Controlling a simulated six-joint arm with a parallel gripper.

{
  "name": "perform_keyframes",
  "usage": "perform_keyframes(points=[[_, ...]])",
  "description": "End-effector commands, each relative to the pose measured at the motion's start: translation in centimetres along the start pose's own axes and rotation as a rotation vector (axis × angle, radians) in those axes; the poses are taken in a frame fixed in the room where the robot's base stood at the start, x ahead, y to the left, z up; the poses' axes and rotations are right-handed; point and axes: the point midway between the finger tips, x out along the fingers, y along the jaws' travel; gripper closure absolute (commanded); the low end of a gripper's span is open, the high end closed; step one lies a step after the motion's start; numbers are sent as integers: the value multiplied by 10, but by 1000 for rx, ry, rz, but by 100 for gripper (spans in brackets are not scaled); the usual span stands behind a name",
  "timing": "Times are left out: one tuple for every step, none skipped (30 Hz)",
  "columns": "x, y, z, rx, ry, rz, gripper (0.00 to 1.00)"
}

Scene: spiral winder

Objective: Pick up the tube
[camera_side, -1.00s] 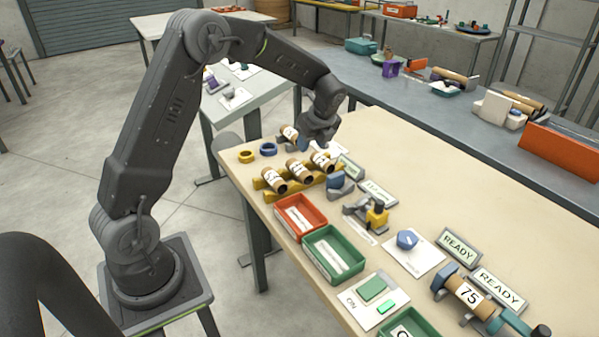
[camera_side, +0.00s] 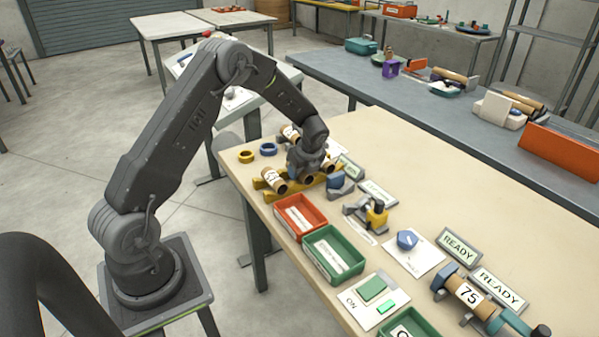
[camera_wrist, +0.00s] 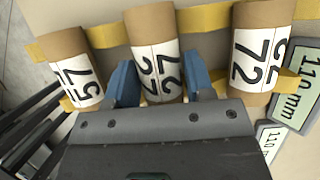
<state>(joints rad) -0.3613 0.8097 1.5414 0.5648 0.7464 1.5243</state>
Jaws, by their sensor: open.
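Three brown cardboard tubes with white number labels lie on a yellow rack (camera_side: 333,181). In the wrist view they are the left tube (camera_wrist: 72,68), the middle tube (camera_wrist: 154,48) and the right tube (camera_wrist: 262,45). My gripper (camera_side: 306,172) is down at the rack in the side view and hides much of the middle tube. In the wrist view, the blue fingers of my gripper (camera_wrist: 160,82) are open, one on each side of the middle tube. I cannot tell whether they touch it. Another tube (camera_side: 290,132) lies behind the rack.
A yellow ring (camera_side: 246,156) and a blue ring (camera_side: 268,149) lie left of the rack. A red tray (camera_side: 300,217) and a green tray (camera_side: 333,254) stand in front. A 110 mm sign (camera_wrist: 302,90) stands close on the right.

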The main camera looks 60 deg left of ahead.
Motion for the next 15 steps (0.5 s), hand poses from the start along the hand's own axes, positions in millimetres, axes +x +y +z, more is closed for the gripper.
perform_keyframes(points=[[2, 0, 0, 0, 0, 0, 52], [2, 0, 0, 0, 0, 0, 52], [2, 0, 0, 0, 0, 0, 52], [2, 0, 0, 0, 0, 0, 52], [2, 0, 0, 0, 0, 0, 52], [2, 0, 0, 0, 0, 0, 52], [2, 0, 0, 0, 0, 0, 52], [2, 0, 0, 0, 0, 0, 54], [2, 0, 0, 0, 0, 0, 58], [2, 0, 0, 0, 0, 0, 61], [2, 0, 0, 0, 0, 0, 64], [2, 0, 0, 0, 0, 0, 68], [2, 0, 0, 0, 0, 0, 71], [2, 0, 0, 0, 0, 0, 74], [2, 0, 0, 0, 0, 0, 77]])
